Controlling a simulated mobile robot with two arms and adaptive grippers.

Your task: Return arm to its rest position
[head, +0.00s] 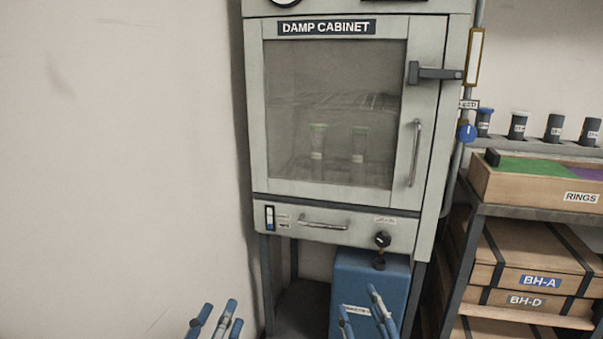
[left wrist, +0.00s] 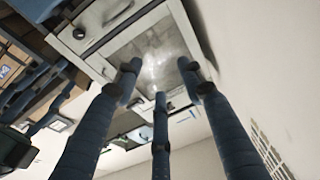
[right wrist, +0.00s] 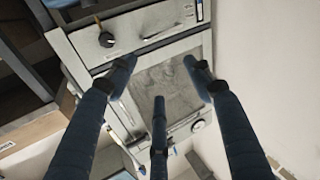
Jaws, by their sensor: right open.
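My left gripper (head: 218,314) shows at the bottom edge of the head view, left of the damp cabinet's legs. In the left wrist view its fingers (left wrist: 158,72) are spread, with nothing between them. My right gripper (head: 362,305) is low in front of the blue box under the cabinet. In the right wrist view its fingers (right wrist: 159,70) are spread and empty. The damp cabinet (head: 345,228) stands ahead with its glass door shut and its dark latch lever (head: 437,73) lying horizontal across the door's right edge. Most of both arms is out of the head view.
A blue box (head: 345,270) stands under the cabinet. At right, a shelf unit holds a wooden RINGS tray (head: 530,190), several dark capped containers and wooden cases (head: 510,272). A bare wall (head: 120,150) is at left. Two containers stand inside the cabinet.

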